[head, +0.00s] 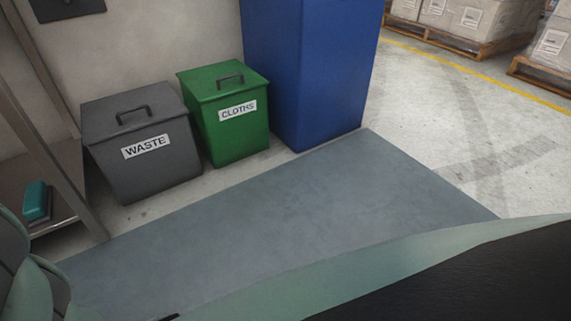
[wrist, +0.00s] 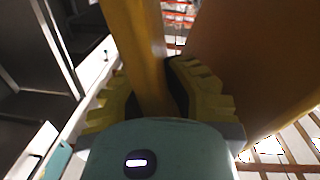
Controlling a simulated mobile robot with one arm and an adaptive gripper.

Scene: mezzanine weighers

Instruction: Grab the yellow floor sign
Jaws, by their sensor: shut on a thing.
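The yellow floor sign (wrist: 143,42) shows only in the wrist view, very close to the camera. A narrow upright yellow part of it stands between the fingers, and a broad orange-brown panel, likely also the sign, fills the upper right. My gripper (wrist: 152,88) has ridged yellowish fingers on both sides of the narrow part and is shut on it. The sign's ends and any lettering are out of view. Neither the sign nor my gripper shows in the head view.
A grey WASTE bin (head: 142,146), a green CLOTHS bin (head: 234,135) and a tall blue cabinet (head: 310,70) line the wall. A shelf unit (head: 50,165) stands left. The grey-blue mat (head: 290,215) is clear. Boxes on pallets (head: 455,45) stand beyond a yellow line.

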